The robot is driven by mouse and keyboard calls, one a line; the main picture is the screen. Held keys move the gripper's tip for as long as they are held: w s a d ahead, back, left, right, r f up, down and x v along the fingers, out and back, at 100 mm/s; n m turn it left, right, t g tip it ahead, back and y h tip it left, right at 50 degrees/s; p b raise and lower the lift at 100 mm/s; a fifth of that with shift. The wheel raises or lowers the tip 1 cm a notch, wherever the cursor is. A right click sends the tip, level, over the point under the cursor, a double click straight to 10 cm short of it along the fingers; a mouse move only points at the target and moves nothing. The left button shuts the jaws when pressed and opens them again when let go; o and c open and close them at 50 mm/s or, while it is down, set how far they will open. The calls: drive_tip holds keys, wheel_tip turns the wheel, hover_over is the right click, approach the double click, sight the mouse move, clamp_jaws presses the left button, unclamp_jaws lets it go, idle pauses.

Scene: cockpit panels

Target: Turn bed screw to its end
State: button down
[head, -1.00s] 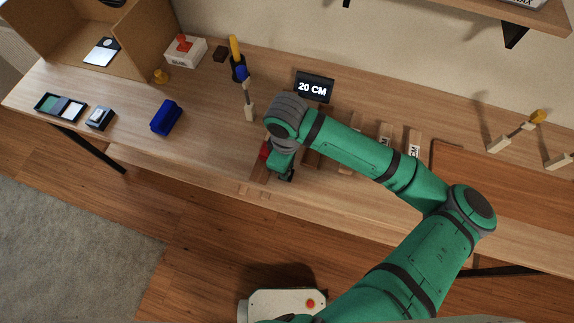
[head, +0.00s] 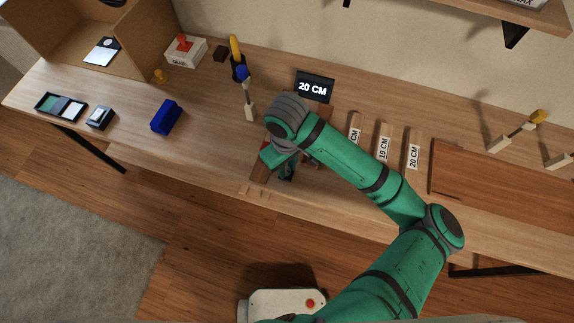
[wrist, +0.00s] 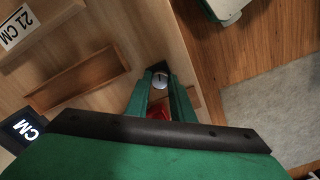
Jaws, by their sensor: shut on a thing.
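The bed screw (wrist: 160,81) shows in the wrist view as a small grey round head with a dark line across it. My gripper (wrist: 160,75) is shut on it, with one green finger on each side. A red part (wrist: 183,109) shows partly behind the fingers. A black sign (head: 314,87) reading "20 CM" stands behind my wrist.
Wooden strips with labels, including "19 CM" (head: 383,150) and "20 CM" (head: 413,149), lie right of my wrist. A post with a blue ball (head: 246,97) stands close on the left. A blue block (head: 166,117) lies further left. The bench's front edge is near my gripper.

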drive_tip(key=shift+a, duration=0.15)
drive_tip(key=c, duration=1.5)
unclamp_jaws()
drive_tip(key=shift+c, duration=0.2)
wheel_tip(320, 180, up, 11)
drive_tip(key=shift+f, duration=0.1)
